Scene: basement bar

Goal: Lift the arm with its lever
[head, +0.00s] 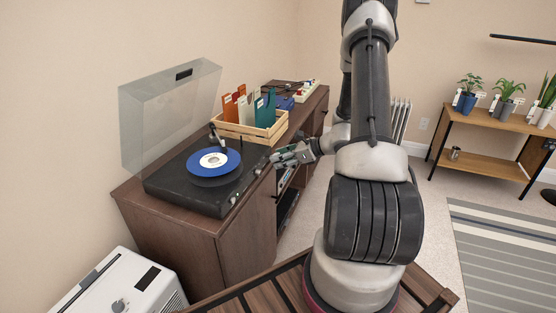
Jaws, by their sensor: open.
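A black record player (178,194) stands on the dark wooden cabinet, its clear lid (160,125) raised. A blue record (228,168) with a white label lies on it. A small dark and pale part at the record's far edge looks like the tonearm (214,134). Its lever is too small to make out, and whether the needle touches the record I cannot tell. My gripper (275,158) is open and empty, at the player's right side near the cabinet's front edge, pointing left. Whether it touches the player is unclear.
A wooden crate (234,131) of upright record sleeves stands just behind the player. The cabinet (178,237) has open shelves on its front. A white appliance (128,287) is at the lower left.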

